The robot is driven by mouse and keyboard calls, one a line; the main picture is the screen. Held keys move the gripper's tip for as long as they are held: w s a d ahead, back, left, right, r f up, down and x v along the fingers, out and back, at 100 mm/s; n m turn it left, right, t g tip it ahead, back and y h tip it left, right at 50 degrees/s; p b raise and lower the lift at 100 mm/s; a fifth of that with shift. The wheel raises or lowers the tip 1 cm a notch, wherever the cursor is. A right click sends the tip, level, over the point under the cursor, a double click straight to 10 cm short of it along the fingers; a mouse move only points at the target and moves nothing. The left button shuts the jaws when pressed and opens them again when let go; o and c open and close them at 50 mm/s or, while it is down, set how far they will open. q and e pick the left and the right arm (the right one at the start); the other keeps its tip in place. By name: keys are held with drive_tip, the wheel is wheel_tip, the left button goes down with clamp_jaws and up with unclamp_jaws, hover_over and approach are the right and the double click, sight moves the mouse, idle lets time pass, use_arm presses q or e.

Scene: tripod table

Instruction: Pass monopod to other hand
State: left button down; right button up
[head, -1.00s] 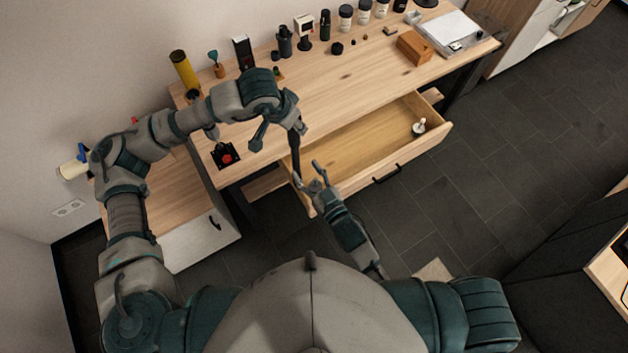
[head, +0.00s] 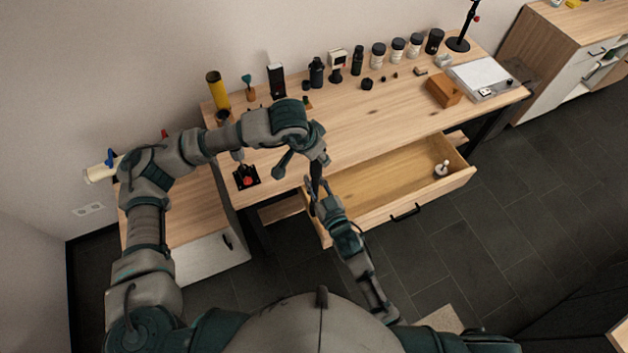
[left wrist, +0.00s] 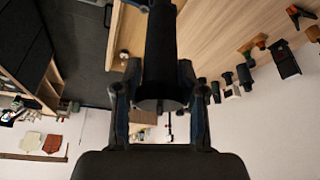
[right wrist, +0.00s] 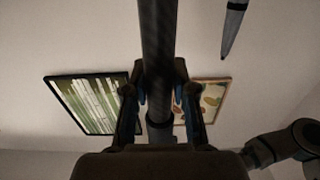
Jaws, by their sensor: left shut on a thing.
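The monopod is a slim dark pole (head: 316,174) held upright in front of the open drawer. My left gripper (head: 319,154) is shut on its upper part. The left wrist view shows the thick dark end of the monopod (left wrist: 163,55) between the left fingers (left wrist: 160,105). My right gripper (head: 321,192) is lower on the pole, with its fingers open on either side of it. In the right wrist view the monopod shaft (right wrist: 158,40) runs between the right fingers (right wrist: 158,100), with narrow gaps at the sides. The lower end of the monopod is hidden.
The open drawer (head: 392,190) lies just right of the grippers, with a small white-topped item (head: 441,169) inside. The wooden table (head: 375,125) carries several bottles and jars along its back, an orange box (head: 443,90) and a black stand with a red part (head: 246,177).

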use_arm(q)
drive_tip(key=c, duration=0.6)
unclamp_jaws()
